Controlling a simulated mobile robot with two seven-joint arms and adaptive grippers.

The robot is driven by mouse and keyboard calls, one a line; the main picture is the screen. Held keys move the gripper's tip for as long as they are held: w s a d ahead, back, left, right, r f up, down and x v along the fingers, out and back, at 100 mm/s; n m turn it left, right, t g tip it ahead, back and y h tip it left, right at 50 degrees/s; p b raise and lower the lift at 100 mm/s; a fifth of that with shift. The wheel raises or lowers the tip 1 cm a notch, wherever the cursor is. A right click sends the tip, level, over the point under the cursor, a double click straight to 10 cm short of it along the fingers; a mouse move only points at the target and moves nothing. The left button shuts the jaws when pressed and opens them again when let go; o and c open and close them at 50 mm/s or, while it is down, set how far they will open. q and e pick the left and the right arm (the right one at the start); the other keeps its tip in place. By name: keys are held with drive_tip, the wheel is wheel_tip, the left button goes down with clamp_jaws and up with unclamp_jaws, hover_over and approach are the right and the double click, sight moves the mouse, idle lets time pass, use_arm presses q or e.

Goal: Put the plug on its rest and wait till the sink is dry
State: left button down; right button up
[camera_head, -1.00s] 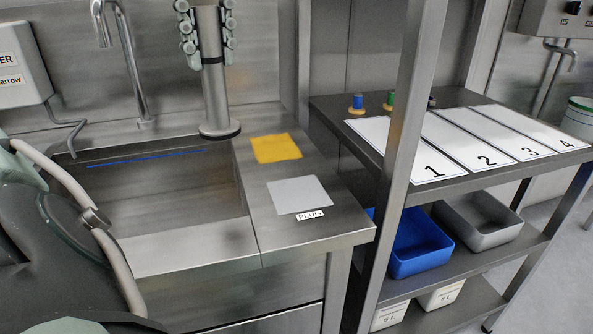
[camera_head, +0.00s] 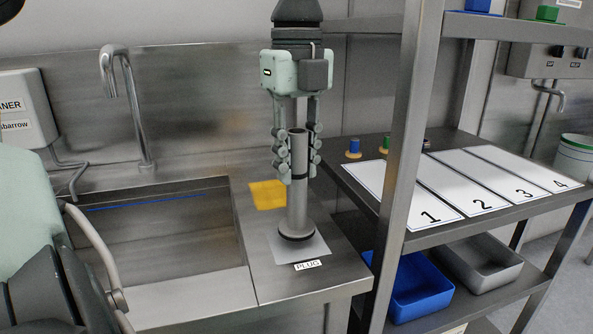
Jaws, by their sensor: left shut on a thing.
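The plug (camera_head: 297,205) is an upright grey metal pipe with a dark ring at its foot. Its foot is over the pale grey square rest (camera_head: 316,250), which has a PLUG label at its front edge. It looks to stand on the rest, though I cannot tell if a small gap is left. My left gripper (camera_head: 297,155) points down from above and is shut around the plug's upper part. The sink (camera_head: 170,240) is at the left, with a blue line (camera_head: 150,201) along its back wall. My right gripper is out of view.
A yellow cloth-like square (camera_head: 266,196) lies behind the rest. A tap (camera_head: 130,90) rises behind the sink. A shelf post (camera_head: 403,150) stands close to the right, with numbered white panels (camera_head: 470,185) and a blue bin (camera_head: 418,285) beyond it.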

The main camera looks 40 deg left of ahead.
use_arm(q)
drive_tip(key=shift+f, duration=1.1)
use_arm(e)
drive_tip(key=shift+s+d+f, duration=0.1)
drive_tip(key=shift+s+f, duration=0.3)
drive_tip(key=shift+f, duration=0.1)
use_arm(q)
drive_tip(key=c, duration=1.6)
unclamp_jaws()
drive_tip(key=shift+o, duration=1.9)
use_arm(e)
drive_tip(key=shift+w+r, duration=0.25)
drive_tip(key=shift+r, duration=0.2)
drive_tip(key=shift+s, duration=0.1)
